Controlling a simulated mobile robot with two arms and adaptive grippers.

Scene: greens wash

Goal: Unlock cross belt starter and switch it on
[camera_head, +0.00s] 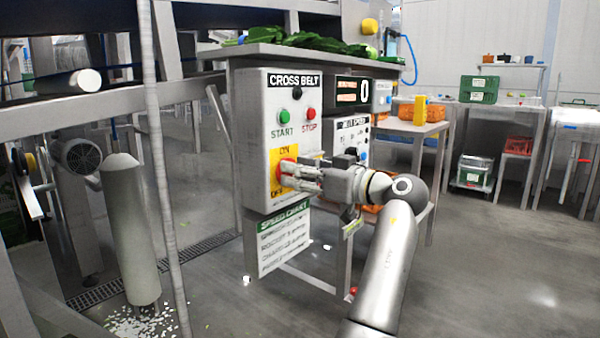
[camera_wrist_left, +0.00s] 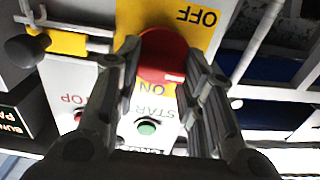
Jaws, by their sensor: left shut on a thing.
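The grey cross belt starter box (camera_head: 254,110) has a green START button (camera_head: 284,116) and a red STOP button (camera_head: 311,114). Below them is a yellow ON/OFF plate (camera_head: 275,155) with a red rotary switch (camera_head: 285,166). My left gripper (camera_head: 287,178) reaches the switch from the right. In the left wrist view its fingers (camera_wrist_left: 163,62) are shut on either side of the red switch (camera_wrist_left: 163,52). A pale mark on the switch lies on its ON side. A lock is not clearly recognisable. My right gripper is not in view.
A green-headed speed chart (camera_head: 284,240) hangs under the box. Greens (camera_head: 310,40) lie on the surface above. A second panel (camera_head: 350,135) stands close at the right. A post (camera_head: 160,170) rises at the left. Open floor (camera_head: 480,260) lies to the right.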

